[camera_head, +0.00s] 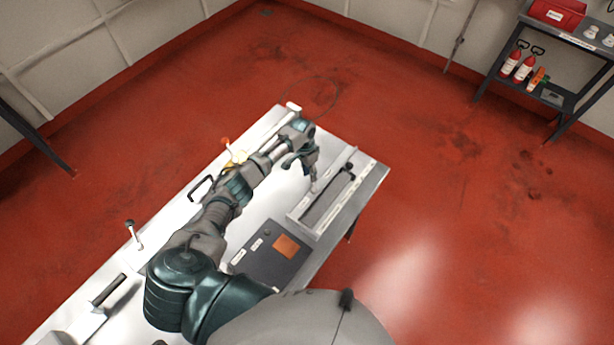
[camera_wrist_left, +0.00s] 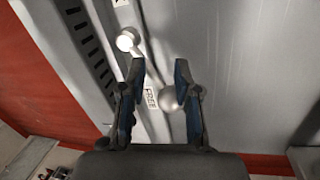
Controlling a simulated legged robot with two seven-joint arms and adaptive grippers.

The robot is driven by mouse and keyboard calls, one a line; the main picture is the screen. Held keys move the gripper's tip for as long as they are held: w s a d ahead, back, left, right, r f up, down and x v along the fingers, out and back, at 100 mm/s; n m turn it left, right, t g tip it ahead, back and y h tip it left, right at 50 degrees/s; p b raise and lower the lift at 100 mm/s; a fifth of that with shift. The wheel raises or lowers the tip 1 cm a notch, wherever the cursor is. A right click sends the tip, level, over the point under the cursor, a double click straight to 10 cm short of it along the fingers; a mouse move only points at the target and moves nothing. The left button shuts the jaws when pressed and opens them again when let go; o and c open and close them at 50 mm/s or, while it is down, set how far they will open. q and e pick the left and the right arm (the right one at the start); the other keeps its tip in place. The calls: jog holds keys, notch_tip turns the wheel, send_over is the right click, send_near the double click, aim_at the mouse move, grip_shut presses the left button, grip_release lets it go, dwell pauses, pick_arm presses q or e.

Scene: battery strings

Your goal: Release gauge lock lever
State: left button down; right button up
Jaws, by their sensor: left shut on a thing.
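My left gripper (camera_head: 308,168) reaches down over the right part of the white bench, near a long slotted fixture. A white round knob (camera_wrist_left: 126,40) shows beyond the fingertips, up and left. A label reading "FREE" (camera_wrist_left: 150,98) lies beside the lever. The fingers partly hide the lever, so the exact contact cannot be seen. My right gripper is not in view.
The white bench (camera_head: 157,226) carries a dark box with an orange panel (camera_head: 275,256), a slotted fixture (camera_head: 328,196), a ball-topped lever (camera_head: 131,226) and a black handle (camera_head: 200,187). A shelf (camera_head: 560,42) with red bottles stands far right. Red floor around the bench is open.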

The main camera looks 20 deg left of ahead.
pick_arm(q)
jog(key=shift+w+d+r+t, duration=0.15)
jog(key=shift+w+t, duration=0.25)
jog(key=shift+w, duration=0.65)
jog(key=c, duration=0.8)
grip_release()
jog(key=shift+d, duration=0.15)
jog(key=shift+c, duration=0.2)
jog(key=shift+o, duration=0.2)
jog(key=shift+w+d+f, duration=0.1)
jog(key=shift+w+f, duration=0.15)
jog(key=shift+w, duration=0.05)
jog(key=shift+w+f, duration=0.95)
jog(key=shift+w, duration=0.25)
jog(key=r, duration=0.2)
jog(key=s+r, duration=0.1)
jog(key=shift+s+a+r, duration=0.1)
jog(key=shift+a+r, duration=0.15)
jog(key=shift+r, duration=0.1)
notch_tip(320, 180, up, 8)
jog(key=w+a, duration=0.1)
jog(key=w, duration=0.1)
jog(key=shift+w+a+g, duration=0.3)
jog(key=shift+a, duration=0.1)
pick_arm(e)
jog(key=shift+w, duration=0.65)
pick_arm(q)
jog(key=shift+f, duration=0.1)
